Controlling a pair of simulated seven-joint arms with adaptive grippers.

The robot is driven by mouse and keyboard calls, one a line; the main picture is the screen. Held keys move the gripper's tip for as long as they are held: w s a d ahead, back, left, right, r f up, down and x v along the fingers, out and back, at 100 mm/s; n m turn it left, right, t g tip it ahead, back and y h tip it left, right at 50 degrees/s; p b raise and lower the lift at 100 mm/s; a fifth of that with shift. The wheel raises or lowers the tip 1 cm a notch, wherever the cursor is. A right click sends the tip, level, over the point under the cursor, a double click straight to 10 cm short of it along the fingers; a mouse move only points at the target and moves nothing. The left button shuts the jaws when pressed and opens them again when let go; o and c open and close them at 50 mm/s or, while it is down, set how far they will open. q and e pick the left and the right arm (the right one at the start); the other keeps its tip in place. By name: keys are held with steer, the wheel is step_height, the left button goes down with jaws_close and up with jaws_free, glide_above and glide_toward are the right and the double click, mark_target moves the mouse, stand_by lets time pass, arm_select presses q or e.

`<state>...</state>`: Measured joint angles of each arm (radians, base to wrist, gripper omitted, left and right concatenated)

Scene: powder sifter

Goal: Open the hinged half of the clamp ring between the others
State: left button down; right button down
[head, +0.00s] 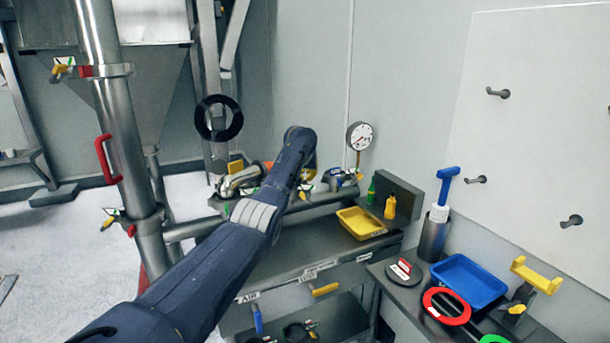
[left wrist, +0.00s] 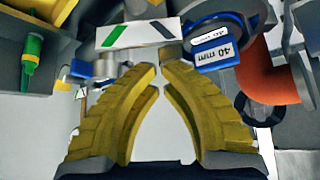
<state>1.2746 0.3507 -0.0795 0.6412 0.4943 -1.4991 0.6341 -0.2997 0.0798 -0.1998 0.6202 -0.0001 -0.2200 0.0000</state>
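My left gripper (head: 306,176) is at the end of the dark blue arm, low over the bench's rear pipe; the arm hides part of the fittings there. In the left wrist view its yellow fingers (left wrist: 160,70) lean together, tips nearly touching, with nothing visible between them. A white tag (left wrist: 138,34) with a green and a dark stripe is just beyond the tips. A clamp with a yellow handle and striped tag (head: 304,190) is beside the gripper; its ring is mostly hidden, so I cannot tell how its hinged half stands. Similar tagged clamps are on the steel column, upper (head: 64,68) and lower (head: 112,219).
Blue fittings labelled 40 mm (left wrist: 215,55) and an orange part (left wrist: 268,70) are close to the fingers. A pressure gauge (head: 359,137) stands behind. A blue tray (head: 468,281) is further right.

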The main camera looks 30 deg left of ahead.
arm_select(q)
steer(key=shift+s+d, duration=0.3)
steer(key=shift+s, duration=0.35)
steer(key=shift+s+d, duration=0.25)
steer(key=shift+s, duration=0.4)
steer(key=shift+s, duration=0.1)
